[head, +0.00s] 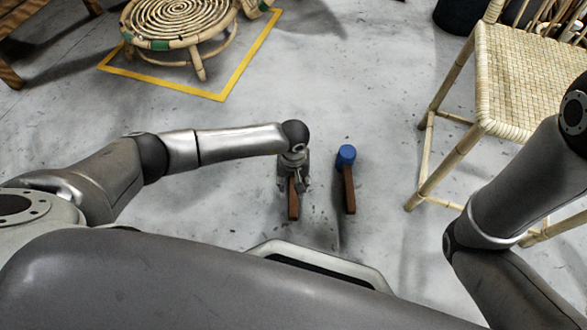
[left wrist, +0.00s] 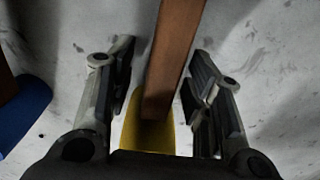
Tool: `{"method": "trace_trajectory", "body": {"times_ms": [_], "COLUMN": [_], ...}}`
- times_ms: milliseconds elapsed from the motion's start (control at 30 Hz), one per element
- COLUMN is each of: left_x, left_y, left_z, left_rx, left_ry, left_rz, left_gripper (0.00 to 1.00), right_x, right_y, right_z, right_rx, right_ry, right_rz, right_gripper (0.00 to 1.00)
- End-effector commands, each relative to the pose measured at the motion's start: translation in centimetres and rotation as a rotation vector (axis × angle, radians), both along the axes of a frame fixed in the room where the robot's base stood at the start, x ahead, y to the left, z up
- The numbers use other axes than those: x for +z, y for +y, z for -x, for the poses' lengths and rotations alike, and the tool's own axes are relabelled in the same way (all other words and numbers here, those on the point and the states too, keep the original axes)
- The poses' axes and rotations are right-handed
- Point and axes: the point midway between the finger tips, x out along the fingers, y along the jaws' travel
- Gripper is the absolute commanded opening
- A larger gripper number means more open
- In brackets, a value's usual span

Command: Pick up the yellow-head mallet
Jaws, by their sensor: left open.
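The yellow-head mallet (left wrist: 172,75) shows in the left wrist view, with its brown wooden handle running up the picture between my left gripper's fingers and its yellow head (left wrist: 131,130) low, partly hidden by the gripper body. In the head view only its handle (head: 293,208) shows, on the floor below my left gripper (head: 293,182), which hides the head. My left gripper (left wrist: 158,85) is open, one finger on each side of the handle, with gaps visible. I cannot tell its height above the mallet. My right gripper is not in view; only part of my right arm shows.
A blue-head mallet (head: 347,157) lies just right of my left gripper; its blue head (left wrist: 24,112) is at the left wrist view's left edge. A woven rattan chair (head: 510,85) stands at right. A round rattan stool (head: 180,22) stands within yellow floor lines. Floor between is clear.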

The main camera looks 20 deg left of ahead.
Motion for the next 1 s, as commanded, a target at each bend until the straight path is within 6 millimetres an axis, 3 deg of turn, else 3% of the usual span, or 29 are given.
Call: {"method": "trace_trajectory", "body": {"times_ms": [200,567,1000], "left_x": [0.03,0.03,0.36], "left_y": [0.0,0.02,-0.01], "left_z": [0.0,0.01,-0.11], "left_rx": [0.0,0.0,0.0], "left_ry": [0.0,0.0,-0.002], "left_rz": [0.0,0.0,0.0], "left_gripper": [0.46,0.0,0.0], "right_x": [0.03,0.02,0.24], "right_y": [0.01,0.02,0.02], "right_z": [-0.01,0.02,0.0], "right_rx": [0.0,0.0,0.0], "right_ry": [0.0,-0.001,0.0], "right_rz": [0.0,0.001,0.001], "right_gripper": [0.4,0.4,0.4]}}
